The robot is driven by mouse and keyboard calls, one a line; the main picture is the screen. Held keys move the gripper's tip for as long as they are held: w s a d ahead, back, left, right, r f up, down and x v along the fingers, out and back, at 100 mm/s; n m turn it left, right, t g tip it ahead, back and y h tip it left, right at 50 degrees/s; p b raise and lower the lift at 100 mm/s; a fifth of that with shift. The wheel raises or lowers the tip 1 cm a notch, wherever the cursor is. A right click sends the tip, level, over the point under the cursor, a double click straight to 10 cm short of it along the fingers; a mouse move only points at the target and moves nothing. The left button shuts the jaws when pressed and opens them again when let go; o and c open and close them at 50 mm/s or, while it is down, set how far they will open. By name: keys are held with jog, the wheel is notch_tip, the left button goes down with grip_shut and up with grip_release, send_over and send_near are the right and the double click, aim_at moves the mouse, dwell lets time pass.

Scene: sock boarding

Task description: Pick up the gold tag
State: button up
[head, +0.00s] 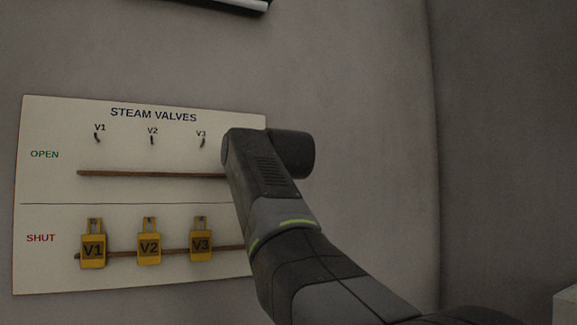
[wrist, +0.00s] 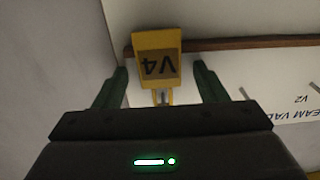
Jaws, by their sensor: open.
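A gold tag marked V4 (wrist: 157,62) shows upside down in the wrist view, upright in that picture's middle. Its narrow shackle points toward my gripper and its body overlaps the brown rail. My gripper (wrist: 162,84) is open, with one green finger on each side of the tag and gaps between them. In the head view my arm hides this tag and the gripper. Three similar gold tags, V1 (head: 93,250), V2 (head: 149,247) and V3 (head: 201,244), hang in the SHUT row.
The white STEAM VALVES board (head: 60,200) is on a grey wall. Its OPEN row has empty hooks under V1, V2 and V3 above an upper rail (head: 150,174). A lower rail (head: 122,254) runs behind the SHUT tags. The wall right of my arm is bare.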

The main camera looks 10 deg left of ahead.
jog(key=shift+s, duration=0.1)
jog(key=c, duration=1)
jog(key=shift+c, duration=0.2)
jog(key=shift+s+d+r, duration=0.1)
jog(key=s+d+r+b, duration=0.2)
jog(key=s+d+r, duration=0.5)
jog(key=s, duration=0.4)
jog(key=shift+d+r, duration=0.4)
jog(key=shift+d, duration=0.3)
